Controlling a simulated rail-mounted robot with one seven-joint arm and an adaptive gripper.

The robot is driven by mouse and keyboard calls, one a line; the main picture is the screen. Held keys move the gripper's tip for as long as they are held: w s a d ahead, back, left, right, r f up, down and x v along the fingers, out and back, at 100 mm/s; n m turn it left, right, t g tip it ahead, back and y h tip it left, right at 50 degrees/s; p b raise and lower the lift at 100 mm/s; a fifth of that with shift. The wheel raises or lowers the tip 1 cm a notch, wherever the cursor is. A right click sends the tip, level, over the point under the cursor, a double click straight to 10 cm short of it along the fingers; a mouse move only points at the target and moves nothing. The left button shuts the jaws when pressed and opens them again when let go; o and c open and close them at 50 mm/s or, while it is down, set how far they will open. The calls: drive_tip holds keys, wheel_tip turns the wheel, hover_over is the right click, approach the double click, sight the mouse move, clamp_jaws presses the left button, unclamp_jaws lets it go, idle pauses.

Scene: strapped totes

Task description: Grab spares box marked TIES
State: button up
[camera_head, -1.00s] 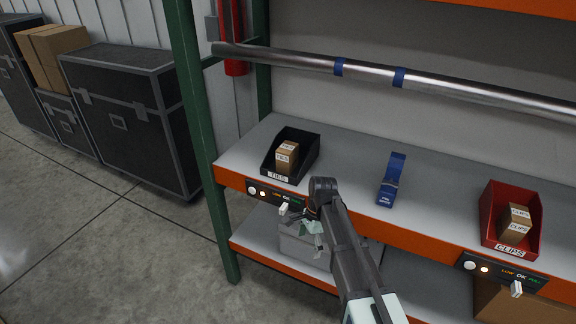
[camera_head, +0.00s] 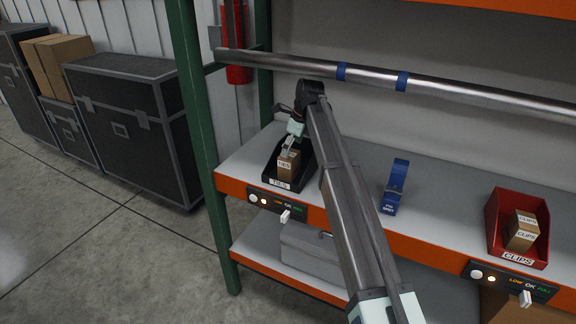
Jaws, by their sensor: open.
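The small brown spares box (camera_head: 287,167) with a white label stands in a black open bin (camera_head: 306,174) marked TIES, at the left end of the shelf. My gripper (camera_head: 288,148) is open at the top of this box, pointing down, with its fingers close to the box's upper part. I cannot tell whether the fingers touch it. My wrist hides the back of the bin.
A red bin (camera_head: 494,226) marked CLIPS holds brown boxes (camera_head: 523,231) at the right. A blue holder (camera_head: 394,188) stands mid-shelf. A metal pipe (camera_head: 480,98) with blue bands runs above. A green post (camera_head: 199,130) stands at the left. A control strip (camera_head: 300,209) is on the front edge.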

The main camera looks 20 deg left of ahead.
sight(288, 169)
drive_tip(key=shift+w+p+x, duration=0.1)
drive_tip(key=shift+p+x, duration=0.5)
drive_tip(key=shift+x, duration=1.25)
drive_tip(key=shift+w+p+x, duration=0.15)
drive_tip(key=shift+p+x, duration=0.4)
drive_tip(key=shift+x, duration=1.25)
drive_tip(key=shift+d, duration=0.15)
drive_tip(key=c, duration=1.1)
